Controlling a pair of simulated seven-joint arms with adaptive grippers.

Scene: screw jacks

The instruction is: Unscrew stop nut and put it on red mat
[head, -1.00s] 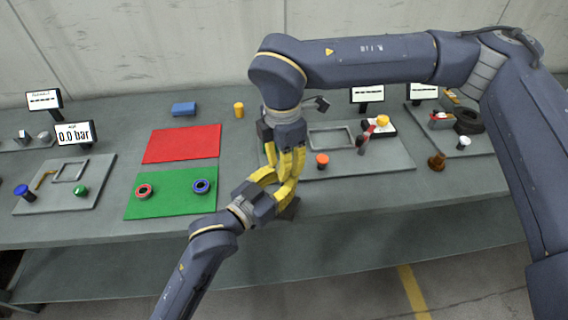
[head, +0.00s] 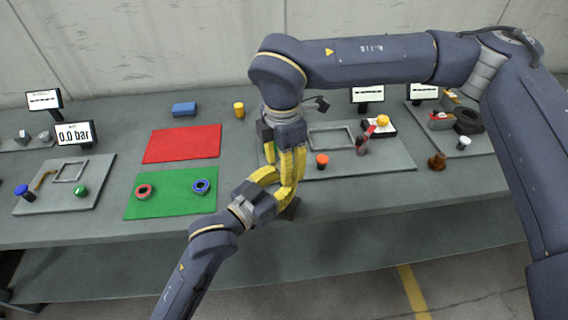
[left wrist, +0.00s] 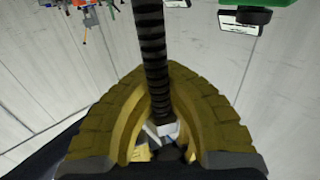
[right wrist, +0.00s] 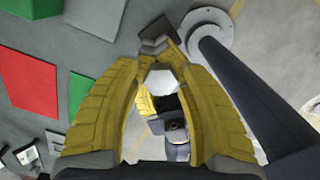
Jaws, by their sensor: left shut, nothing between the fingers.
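The red mat (head: 182,143) lies flat on the bench with nothing on it. My left gripper (head: 276,178) and my right gripper (head: 288,160) meet right of the mats, hiding what is between them in the head view. A dark threaded rod (left wrist: 151,40) crosses in front of the left fingertips in the left wrist view. A pale piece (left wrist: 168,130) sits at its near end. In the right wrist view a pale hexagon (right wrist: 162,81), perhaps the stop nut, shows between the right fingers; contact is unclear. My left fingers are shut.
The green mat (head: 171,193) holds a red ring (head: 144,191) and a blue ring (head: 201,186). A blue block (head: 184,109) and an orange cylinder (head: 239,110) stand behind. A grey plate (head: 386,160) with small parts is to the right. The bench's front edge is close to the grippers.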

